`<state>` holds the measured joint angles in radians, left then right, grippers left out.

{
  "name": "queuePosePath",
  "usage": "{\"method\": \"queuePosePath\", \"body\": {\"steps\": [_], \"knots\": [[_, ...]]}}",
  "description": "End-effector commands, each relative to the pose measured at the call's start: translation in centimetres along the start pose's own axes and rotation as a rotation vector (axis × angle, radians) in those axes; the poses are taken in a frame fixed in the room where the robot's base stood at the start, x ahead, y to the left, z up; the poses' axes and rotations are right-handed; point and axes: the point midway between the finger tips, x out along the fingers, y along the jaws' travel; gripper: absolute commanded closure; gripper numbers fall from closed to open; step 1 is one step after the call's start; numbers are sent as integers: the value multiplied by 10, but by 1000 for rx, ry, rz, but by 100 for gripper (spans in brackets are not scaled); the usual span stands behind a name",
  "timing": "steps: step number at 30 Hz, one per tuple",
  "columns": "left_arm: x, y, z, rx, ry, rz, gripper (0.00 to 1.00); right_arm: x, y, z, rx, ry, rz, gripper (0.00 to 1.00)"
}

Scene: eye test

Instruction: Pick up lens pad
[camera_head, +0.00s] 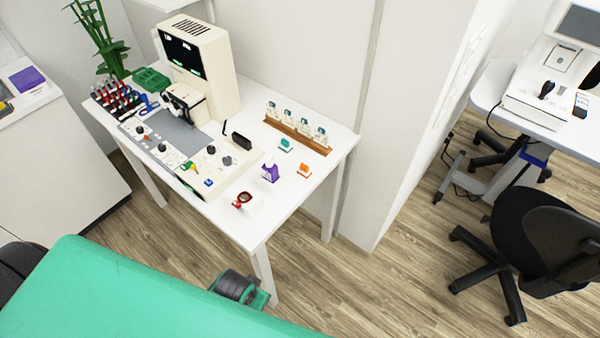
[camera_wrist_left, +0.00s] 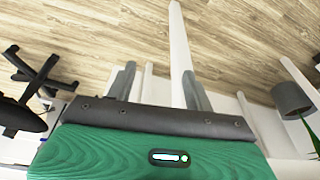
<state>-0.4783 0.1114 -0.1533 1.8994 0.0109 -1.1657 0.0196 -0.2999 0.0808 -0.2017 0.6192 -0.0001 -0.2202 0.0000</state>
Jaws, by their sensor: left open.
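I cannot tell for sure which thing is the lens pad. Several small items lie on the right part of the white table (camera_head: 275,217): a teal one (camera_head: 286,145), an orange one (camera_head: 304,170), a purple one (camera_head: 270,172) and a red one (camera_head: 242,200). A small black box (camera_head: 241,141) sits behind the purple one. My left gripper (camera_wrist_left: 158,68) shows in the left wrist view, with its two grey fingers apart and nothing between them. No item from the table top can be made out near it. My right gripper is not in view.
A wooden rack (camera_head: 297,134) with several bottles stands at the table's back right. A cream machine (camera_head: 200,65) and a control panel (camera_head: 175,140) fill the table's left. A black office chair (camera_head: 540,235) is at right.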

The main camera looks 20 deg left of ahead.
Motion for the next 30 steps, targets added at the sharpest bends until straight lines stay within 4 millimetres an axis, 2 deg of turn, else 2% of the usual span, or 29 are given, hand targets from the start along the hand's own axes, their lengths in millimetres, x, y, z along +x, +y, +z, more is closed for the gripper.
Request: {"method": "queuePosePath", "body": {"steps": [5, 7, 17, 25, 30], "knots": [[-44, 1, -19, -10, 27, 6, 47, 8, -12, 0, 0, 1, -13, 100], [-62, 7, -38, -34, 44, 28, 47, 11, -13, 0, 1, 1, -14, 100], [-69, 43, -104, -170, 45, 146, 47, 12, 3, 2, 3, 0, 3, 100], [-84, 75, -180, -326, -10, 237, 47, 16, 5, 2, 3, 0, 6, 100], [-100, 86, -225, -442, -78, 243, 47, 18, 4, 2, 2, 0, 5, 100]]}}
